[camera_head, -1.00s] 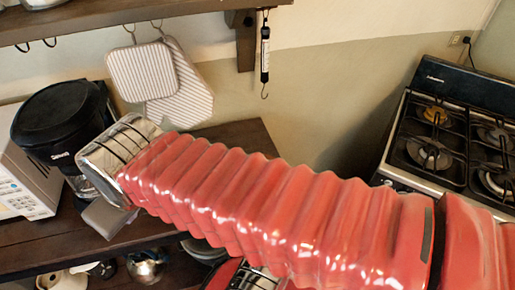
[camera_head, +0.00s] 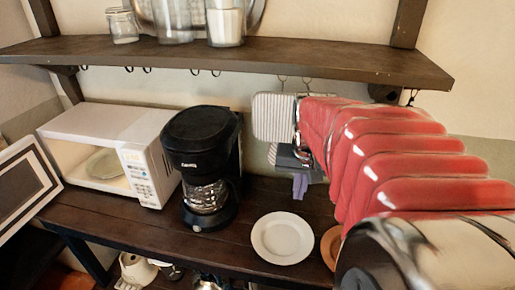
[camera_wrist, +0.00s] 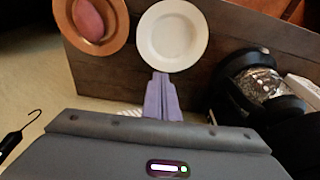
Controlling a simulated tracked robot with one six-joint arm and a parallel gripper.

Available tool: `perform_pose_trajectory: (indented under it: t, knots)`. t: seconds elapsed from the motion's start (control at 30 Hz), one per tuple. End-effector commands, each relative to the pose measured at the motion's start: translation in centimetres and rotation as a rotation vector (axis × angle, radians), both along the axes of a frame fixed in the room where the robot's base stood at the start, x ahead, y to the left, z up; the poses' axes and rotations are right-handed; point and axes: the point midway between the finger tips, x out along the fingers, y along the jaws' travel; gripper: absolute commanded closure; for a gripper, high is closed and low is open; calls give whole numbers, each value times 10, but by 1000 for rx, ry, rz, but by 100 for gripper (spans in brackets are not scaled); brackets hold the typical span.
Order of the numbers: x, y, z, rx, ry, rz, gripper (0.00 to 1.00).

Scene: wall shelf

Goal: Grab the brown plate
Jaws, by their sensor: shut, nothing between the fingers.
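The brown plate (camera_head: 331,246) lies on the dark wooden counter, mostly hidden behind my red arm in the head view. In the wrist view the brown plate (camera_wrist: 118,28) shows at the upper left with a pinkish oval item (camera_wrist: 89,20) on it. My gripper (camera_wrist: 161,76) has lavender fingers, shut and empty. In the wrist view the fingertips overlap the near edge of the white plate (camera_wrist: 172,36), right of the brown plate. In the head view my gripper (camera_head: 300,190) hangs behind the white plate (camera_head: 282,239); I cannot tell its height above the counter.
A black coffee maker (camera_head: 204,165) stands left of the white plate, with an open white microwave (camera_head: 112,150) further left. A wooden shelf (camera_head: 230,61) with glass jars spans above. A hook (camera_wrist: 34,118) hangs at the wrist view's left.

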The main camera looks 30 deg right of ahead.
Motion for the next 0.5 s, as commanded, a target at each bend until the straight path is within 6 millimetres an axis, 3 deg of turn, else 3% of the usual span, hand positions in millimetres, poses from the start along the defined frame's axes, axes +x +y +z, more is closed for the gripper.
perform_pose_trajectory:
  t: [0.03,0.27,0.5]
  knots:
    - [-3,-18,-5,12,15,-48,100]
    - [-25,-89,-26,66,67,-241,100]
    - [-63,-159,-53,127,111,-440,100]
